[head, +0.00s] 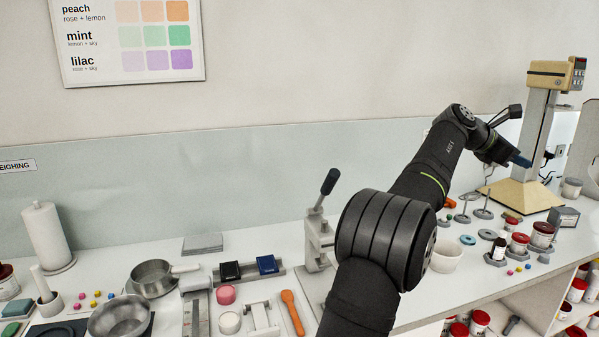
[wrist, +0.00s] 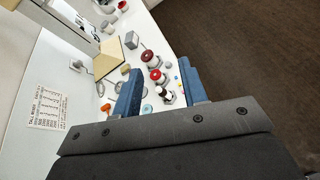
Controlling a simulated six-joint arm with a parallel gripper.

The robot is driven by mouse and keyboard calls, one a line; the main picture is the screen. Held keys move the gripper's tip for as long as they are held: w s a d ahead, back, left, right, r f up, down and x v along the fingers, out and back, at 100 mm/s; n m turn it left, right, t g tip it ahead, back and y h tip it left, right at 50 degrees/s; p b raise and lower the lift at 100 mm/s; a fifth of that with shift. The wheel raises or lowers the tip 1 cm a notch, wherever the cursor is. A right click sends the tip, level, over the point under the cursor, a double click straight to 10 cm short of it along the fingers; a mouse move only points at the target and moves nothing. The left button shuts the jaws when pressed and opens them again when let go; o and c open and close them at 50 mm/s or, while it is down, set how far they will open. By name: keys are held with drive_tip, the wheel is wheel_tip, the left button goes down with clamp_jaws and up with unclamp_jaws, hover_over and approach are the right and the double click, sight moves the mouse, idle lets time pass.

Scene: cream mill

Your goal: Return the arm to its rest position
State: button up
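My gripper (head: 519,160) is at the far right in the head view, held above the bench in front of the beige stand mixer (head: 521,193). In the wrist view its two blue fingers stand wide apart, and my gripper (wrist: 158,85) is open with nothing between the fingertips. My arm stretches from the bottom middle up to the right. It hides part of the bench and the wall behind it.
Under my gripper stand red-lidded jars (head: 519,242), a dark-capped bottle (head: 498,248) and discs on stems (head: 484,205). A lever press (head: 318,225) stands left of my arm. Pans (head: 153,278), a paper towel roll (head: 47,236) and an orange spoon (head: 292,313) are farther left.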

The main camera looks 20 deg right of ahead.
drive_tip(key=w+a+n+t, duration=0.1)
drive_tip(key=w+a, duration=0.4)
drive_tip(key=shift+r+t, duration=0.3)
drive_tip(key=shift+r, duration=0.15)
drive_tip(key=s+d+f+m+g, duration=0.1)
drive_tip(key=s+d+f+g, duration=0.1)
drive_tip(key=s+d, duration=0.3)
wheel_tip(320, 180, down, 12)
drive_tip(key=shift+s+d, duration=0.15)
drive_tip(key=shift+f, duration=0.1)
idle(0.4)
